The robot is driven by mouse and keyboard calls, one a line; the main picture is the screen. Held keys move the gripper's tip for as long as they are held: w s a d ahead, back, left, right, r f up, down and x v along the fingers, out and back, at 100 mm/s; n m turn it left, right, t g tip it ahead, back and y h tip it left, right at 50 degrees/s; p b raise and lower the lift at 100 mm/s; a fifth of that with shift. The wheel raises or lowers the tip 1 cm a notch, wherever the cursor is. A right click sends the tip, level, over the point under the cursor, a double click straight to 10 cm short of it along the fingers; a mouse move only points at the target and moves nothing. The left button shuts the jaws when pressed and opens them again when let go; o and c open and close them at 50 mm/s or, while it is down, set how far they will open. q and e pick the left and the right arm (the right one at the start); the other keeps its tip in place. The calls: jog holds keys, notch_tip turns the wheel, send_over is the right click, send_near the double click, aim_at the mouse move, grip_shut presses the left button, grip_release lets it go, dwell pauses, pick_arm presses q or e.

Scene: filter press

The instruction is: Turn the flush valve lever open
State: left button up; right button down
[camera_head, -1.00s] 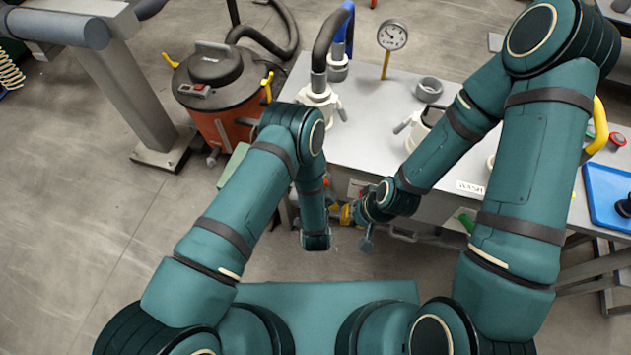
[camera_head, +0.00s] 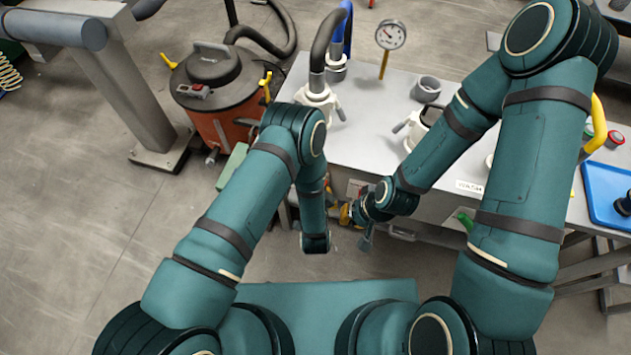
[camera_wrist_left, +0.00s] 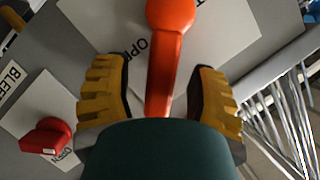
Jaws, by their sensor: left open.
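The orange-red lever (camera_wrist_left: 168,55) shows in the left wrist view, its round end at the top, over a pale plate (camera_wrist_left: 225,35) printed "OPEN". My left gripper (camera_wrist_left: 160,90) is open, with one yellow ridged finger on each side of the lever and a visible gap to both. The lever's near part is hidden behind the gripper body. In the head view the left gripper is hidden by its own arm. My right gripper (camera_head: 345,214) is at the front of the grey cabinet; its fingers are small and partly hidden, so I cannot tell their state.
A red knob (camera_wrist_left: 47,138) sits on a plate beside a "BLEED" label, left of my left gripper. The grey bench top (camera_head: 365,135) carries a pressure gauge (camera_head: 391,36) and white fittings. An orange drum vacuum (camera_head: 218,85) stands left. A blue tray (camera_head: 606,190) is right.

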pick_arm(q)
jog(key=v, duration=1.1)
jog(key=shift+s+a+r, duration=0.1)
jog(key=s+a+r+n+g+h, duration=0.1)
jog(key=s+a+r+n+g, duration=0.1)
jog(key=a+n+g, duration=0.3)
jog(key=s+a+r+n+g+h, duration=0.1)
jog(key=a+r+n+g+h, duration=0.1)
jog(key=a+n+g, duration=0.4)
jog(key=shift+s+r+g+h, duration=0.3)
jog(key=shift+s+r+g, duration=0.1)
jog(key=shift+r+g, duration=0.6)
jog(key=shift+f, duration=0.15)
